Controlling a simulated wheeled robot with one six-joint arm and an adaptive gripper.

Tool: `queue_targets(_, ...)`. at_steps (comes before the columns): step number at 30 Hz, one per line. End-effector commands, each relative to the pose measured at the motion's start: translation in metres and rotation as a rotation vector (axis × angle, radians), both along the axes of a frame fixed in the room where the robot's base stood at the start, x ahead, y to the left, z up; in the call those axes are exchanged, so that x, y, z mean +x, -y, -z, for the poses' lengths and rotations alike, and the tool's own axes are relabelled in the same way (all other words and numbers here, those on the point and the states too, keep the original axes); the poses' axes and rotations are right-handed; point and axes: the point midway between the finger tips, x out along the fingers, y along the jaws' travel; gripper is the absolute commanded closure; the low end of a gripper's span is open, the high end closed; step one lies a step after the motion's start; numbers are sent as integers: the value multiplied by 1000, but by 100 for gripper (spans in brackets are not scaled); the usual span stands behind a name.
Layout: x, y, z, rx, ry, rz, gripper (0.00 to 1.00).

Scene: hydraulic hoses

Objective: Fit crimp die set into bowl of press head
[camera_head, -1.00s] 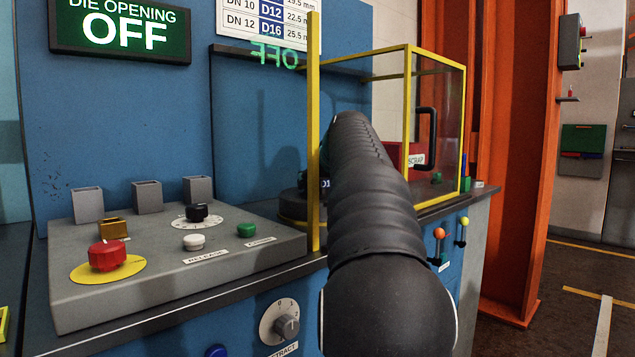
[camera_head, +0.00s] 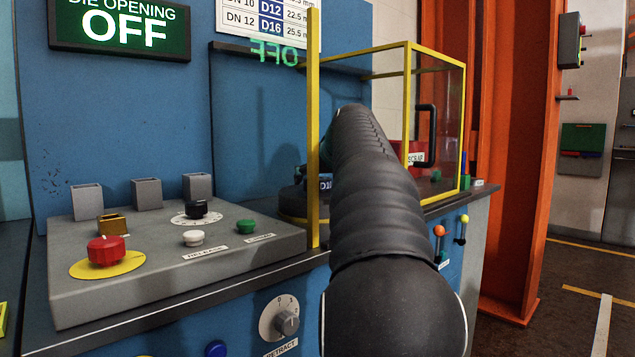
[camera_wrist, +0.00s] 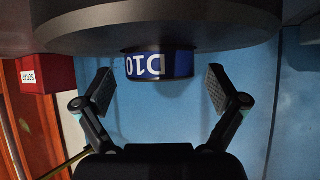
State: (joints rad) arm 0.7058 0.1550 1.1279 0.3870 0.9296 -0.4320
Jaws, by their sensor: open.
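The die set (camera_wrist: 160,65), dark with a blue D10 label, shows upside down in the wrist view. It sits at the dark round press head (camera_wrist: 225,25); I cannot tell how deep it sits in the bowl. My gripper (camera_wrist: 163,88) is open, with one finger to each side of the label and visible gaps between. The fingers look apart from the die set. In the head view part of the die set's label (camera_head: 326,184) shows beside my arm, above the press base (camera_head: 293,204). My arm hides the gripper and most of the press head there.
A yellow-framed clear guard (camera_head: 437,120) with a black handle stands right of my arm. A red scrap box (camera_wrist: 42,76) is beyond. The control panel (camera_head: 150,275) with a red button (camera_head: 106,250) is at left. The sign (camera_head: 120,30) reads DIE OPENING OFF.

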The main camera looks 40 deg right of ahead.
Motion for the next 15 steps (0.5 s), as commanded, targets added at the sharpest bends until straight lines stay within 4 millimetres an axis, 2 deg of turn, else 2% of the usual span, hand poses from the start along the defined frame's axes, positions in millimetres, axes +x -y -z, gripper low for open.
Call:
queue_targets(9,-51,-17,-36,-4,3,2,4)
queue_targets(15,-72,-25,-50,-2,2,2,4)
